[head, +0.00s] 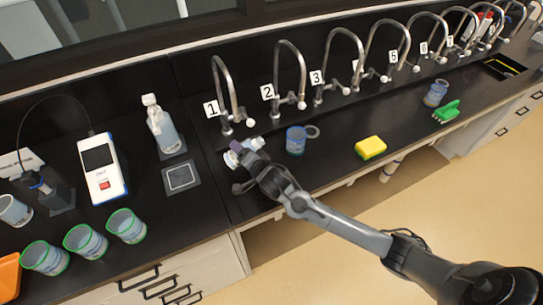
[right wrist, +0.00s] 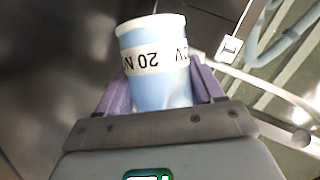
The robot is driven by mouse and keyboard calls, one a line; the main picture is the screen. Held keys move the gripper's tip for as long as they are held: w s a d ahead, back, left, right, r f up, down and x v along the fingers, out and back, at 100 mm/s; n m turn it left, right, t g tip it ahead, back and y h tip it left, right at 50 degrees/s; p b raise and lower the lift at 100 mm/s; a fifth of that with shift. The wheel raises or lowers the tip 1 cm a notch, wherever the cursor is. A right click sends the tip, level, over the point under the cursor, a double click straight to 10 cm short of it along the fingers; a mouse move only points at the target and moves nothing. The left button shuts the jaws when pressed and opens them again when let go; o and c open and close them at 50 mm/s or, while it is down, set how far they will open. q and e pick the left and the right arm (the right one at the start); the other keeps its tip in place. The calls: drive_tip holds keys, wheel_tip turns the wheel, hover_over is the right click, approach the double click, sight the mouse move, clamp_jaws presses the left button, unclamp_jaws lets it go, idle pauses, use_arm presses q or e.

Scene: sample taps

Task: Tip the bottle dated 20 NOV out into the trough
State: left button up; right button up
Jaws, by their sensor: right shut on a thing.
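My right gripper (head: 242,152) is shut on a pale blue bottle with a white band reading 20 NOV (right wrist: 155,65). The text is upside down in the right wrist view, where the purple fingers (right wrist: 158,90) press on both sides of the bottle. In the head view the bottle (head: 231,157) is partly hidden by the gripper, near the counter in front of tap 1; its exact tilt and height are unclear. A dark recess with a yellow edge, perhaps the trough (head: 506,67), lies at the far right. My left gripper is not in view.
Numbered taps (head: 222,90) line the back. A blue container (head: 296,140) with a ring beside it, a yellow sponge (head: 370,147), a green brush (head: 446,112) and another blue container (head: 435,94) stand along the counter.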

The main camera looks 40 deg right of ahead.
drive_tip(key=shift+r, duration=0.1)
drive_tip(key=shift+m+b, duration=0.3)
drive_tip(key=shift+b, duration=0.2)
drive_tip(key=shift+a, duration=0.1)
